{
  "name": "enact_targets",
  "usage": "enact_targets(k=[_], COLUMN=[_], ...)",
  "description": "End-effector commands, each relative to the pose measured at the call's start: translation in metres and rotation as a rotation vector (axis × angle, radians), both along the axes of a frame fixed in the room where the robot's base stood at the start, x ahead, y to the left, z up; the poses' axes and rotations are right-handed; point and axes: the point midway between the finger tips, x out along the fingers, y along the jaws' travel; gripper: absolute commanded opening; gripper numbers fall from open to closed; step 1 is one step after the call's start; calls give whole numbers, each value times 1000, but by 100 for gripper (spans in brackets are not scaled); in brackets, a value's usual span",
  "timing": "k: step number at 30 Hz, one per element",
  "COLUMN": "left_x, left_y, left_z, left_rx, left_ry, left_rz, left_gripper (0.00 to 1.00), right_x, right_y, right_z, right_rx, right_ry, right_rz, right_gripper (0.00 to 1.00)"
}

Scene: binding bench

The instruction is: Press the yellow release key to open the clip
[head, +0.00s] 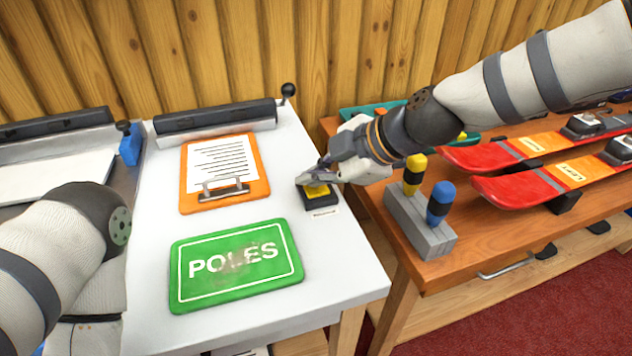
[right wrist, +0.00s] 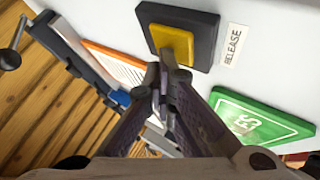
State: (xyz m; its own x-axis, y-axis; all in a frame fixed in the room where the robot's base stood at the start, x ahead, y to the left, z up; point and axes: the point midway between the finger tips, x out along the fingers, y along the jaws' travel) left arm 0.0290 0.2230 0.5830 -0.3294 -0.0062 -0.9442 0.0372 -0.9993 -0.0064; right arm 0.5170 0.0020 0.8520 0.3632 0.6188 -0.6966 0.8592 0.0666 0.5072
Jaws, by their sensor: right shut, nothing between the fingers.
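The yellow release key (head: 319,190) sits on a black base near the right edge of the white bench. It also shows in the right wrist view (right wrist: 173,40), beside a label reading RELEASE. My right gripper (head: 308,180) is shut and empty, its fingertips right at the key and covering part of it. I cannot tell whether they touch it. In the right wrist view the fingertips (right wrist: 160,76) overlap the key's near edge. An orange clipboard (head: 187,200) with a metal clip (head: 224,190) and a printed sheet lies left of the key. My left gripper is not in view.
A green POLES sign (head: 235,264) lies in front of the clipboard. A black clamp bar (head: 215,116) runs along the bench's back. On the wooden table at right are a grey block (head: 420,228) with two handled tools and red skis (head: 555,178).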

Motion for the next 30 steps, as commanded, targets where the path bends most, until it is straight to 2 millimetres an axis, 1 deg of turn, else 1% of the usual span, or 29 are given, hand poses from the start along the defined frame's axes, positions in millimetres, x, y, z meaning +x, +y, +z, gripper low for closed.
enact_targets(k=[11,19,22,30], left_x=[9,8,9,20], left_y=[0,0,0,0], left_z=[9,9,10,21], left_rx=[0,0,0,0], left_ry=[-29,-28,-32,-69], left_rz=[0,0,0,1], left_gripper=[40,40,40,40], right_x=[0,0,0,0], right_y=[0,0,0,0], right_z=[21,19,23,51], right_rx=[-1,-1,-1,0], right_ry=[-2,1,-1,-9], right_rz=[0,0,0,-1], right_gripper=[0,0,0,0])
